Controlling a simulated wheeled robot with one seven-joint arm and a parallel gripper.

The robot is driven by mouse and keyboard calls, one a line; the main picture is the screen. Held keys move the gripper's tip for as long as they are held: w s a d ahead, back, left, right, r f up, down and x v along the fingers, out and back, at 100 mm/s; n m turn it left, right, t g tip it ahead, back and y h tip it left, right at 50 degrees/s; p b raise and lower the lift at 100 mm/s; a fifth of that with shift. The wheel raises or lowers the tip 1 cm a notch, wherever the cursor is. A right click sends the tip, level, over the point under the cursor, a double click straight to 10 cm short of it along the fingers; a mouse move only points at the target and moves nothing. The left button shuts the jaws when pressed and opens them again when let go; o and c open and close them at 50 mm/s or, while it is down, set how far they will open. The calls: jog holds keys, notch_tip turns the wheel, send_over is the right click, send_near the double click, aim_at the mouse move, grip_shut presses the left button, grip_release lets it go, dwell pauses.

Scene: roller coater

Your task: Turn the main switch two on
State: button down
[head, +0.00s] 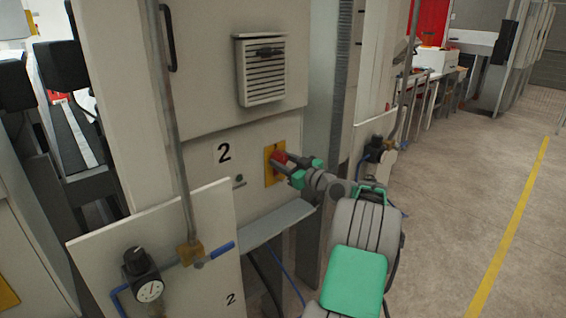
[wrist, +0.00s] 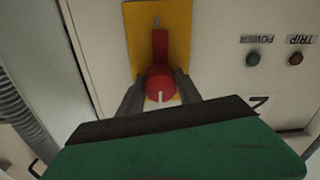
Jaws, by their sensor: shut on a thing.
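The main switch two is a red rotary knob (wrist: 158,84) on a yellow plate (wrist: 137,25), set in a pale cabinet panel. In the head view the red knob (head: 280,157) and yellow plate (head: 269,176) sit to the right of a label "2" (head: 224,152). My gripper (wrist: 158,92) is shut on the knob, one dark finger on each side. The knob's red bar lies in line with the plate's length, and a white mark shows on its near end. In the head view my gripper (head: 284,163) reaches the knob from the right and partly hides it.
In the wrist view, whose lettering is upside down, a green POWER lamp (wrist: 253,60) and a reddish TRIP lamp (wrist: 295,59) sit beside the plate. A grey ledge (head: 276,224) juts out below the switch. A vertical pipe (head: 174,130) stands left. Open floor (head: 450,210) lies right.

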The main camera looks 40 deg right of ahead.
jog(key=shift+f, duration=0.1)
jog(key=m+b, duration=0.2)
jog(key=m, duration=0.6)
jog(key=shift+m, duration=0.3)
jog(key=m, duration=0.1)
jog(key=m+p, duration=0.1)
jog(key=m, duration=0.2)
jog(key=shift+a+r+m, duration=0.1)
jog(key=shift+r+m, duration=0.15)
jog(key=shift+m, duration=0.05)
jog(key=m+p, duration=0.2)
jog(key=m, duration=0.2)
jog(key=shift+m, duration=0.3)
jog(key=c, duration=0.8)
grip_release()
jog(key=shift+f, duration=0.1)
